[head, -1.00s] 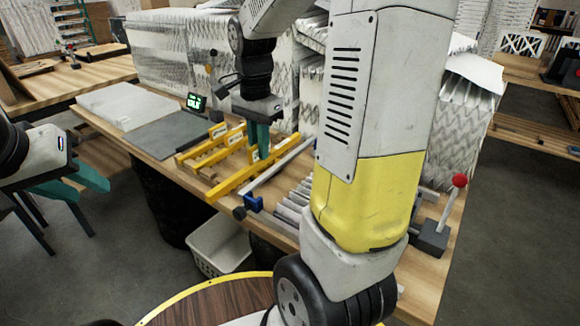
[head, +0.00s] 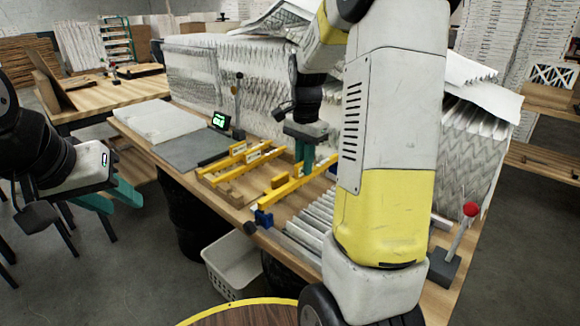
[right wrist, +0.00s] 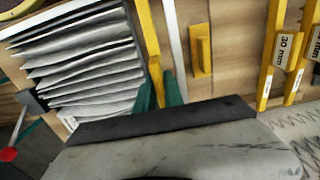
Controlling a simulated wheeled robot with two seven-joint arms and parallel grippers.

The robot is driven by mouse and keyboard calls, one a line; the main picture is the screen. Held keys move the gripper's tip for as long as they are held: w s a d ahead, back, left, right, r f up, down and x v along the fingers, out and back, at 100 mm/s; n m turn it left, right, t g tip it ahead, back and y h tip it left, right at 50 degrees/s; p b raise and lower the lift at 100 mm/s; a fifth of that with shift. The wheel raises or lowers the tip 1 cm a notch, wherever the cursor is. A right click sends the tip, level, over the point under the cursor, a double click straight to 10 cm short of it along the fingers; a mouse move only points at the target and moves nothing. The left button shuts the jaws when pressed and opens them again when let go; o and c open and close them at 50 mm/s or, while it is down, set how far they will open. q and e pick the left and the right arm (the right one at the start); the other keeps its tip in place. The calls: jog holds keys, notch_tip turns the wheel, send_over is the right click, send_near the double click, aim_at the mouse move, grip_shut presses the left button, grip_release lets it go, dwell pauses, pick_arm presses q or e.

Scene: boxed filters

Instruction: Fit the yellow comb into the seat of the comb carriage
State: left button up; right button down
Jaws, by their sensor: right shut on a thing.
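The yellow comb (head: 290,187) is a long yellow bar in the head view. My right gripper (head: 304,160) is shut on it from above, its teal fingers either side of the bar; they also show in the right wrist view (right wrist: 160,95). The comb carriage appears as a pale rail (right wrist: 173,35) beside the comb in the right wrist view, with a blue end piece (head: 263,218) at its near end in the head view. The comb lies along the carriage; I cannot tell whether it is down in the seat. My left gripper (head: 112,197) is open and empty, left of the table.
Two yellow combs (head: 236,157) lie on the rack to the left; one in the right wrist view reads 30 mm (right wrist: 284,45). A short yellow block (head: 279,182) lies near the carriage. Pleated filter (head: 307,222) lies to the right, with a red-knobbed lever (head: 463,235) beyond.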

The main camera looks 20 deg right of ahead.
jog(key=shift+w+d, duration=0.4)
jog(key=shift+w, duration=0.05)
jog(key=shift+w+d+f, duration=0.15)
jog(key=shift+w+f, duration=0.05)
jog(key=shift+f, duration=1.6)
jog(key=shift+f, duration=0.2)
jog(key=c, duration=1.5)
grip_release()
jog(key=shift+o, duration=0.2)
